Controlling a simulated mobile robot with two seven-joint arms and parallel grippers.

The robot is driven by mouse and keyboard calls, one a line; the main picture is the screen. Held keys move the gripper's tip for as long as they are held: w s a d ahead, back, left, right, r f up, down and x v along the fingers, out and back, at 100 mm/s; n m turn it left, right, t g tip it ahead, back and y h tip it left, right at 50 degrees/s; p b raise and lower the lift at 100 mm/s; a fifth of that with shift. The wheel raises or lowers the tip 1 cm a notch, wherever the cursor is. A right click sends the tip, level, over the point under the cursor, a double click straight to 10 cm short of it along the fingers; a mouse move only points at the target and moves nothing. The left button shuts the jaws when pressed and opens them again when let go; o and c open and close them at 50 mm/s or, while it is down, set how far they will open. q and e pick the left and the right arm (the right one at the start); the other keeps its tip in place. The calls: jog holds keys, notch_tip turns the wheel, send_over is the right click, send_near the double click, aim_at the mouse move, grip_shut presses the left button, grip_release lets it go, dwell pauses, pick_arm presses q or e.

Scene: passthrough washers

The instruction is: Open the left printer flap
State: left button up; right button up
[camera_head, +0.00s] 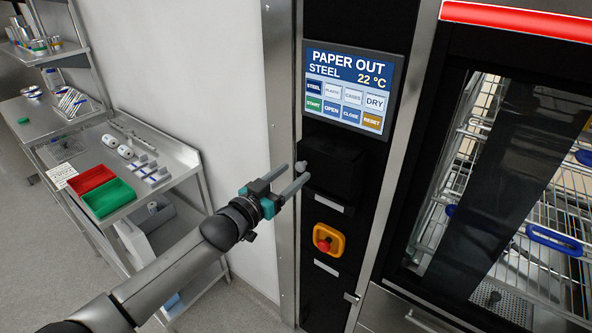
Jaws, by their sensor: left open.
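The printer flap (331,168) is a dark, nearly black panel on the black control column, below the display screen. It looks closed, though its dark edges are hard to make out. My left gripper (294,174) comes in from the lower left. Its two grey fingers are apart with nothing between them. The fingertips are at the left edge of the flap in the picture; I cannot tell whether they touch it. My right gripper is not in view.
The screen (349,87) reads "PAPER OUT". A red emergency button on a yellow base (326,240) sits below the flap. The washer's glass door (480,180) shows wire racks at the right. A steel table (175,155) with red and green trays stands at the left.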

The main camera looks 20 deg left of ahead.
pick_arm(q)
jog(key=shift+x, duration=1.2)
grip_shut()
dwell(0.6)
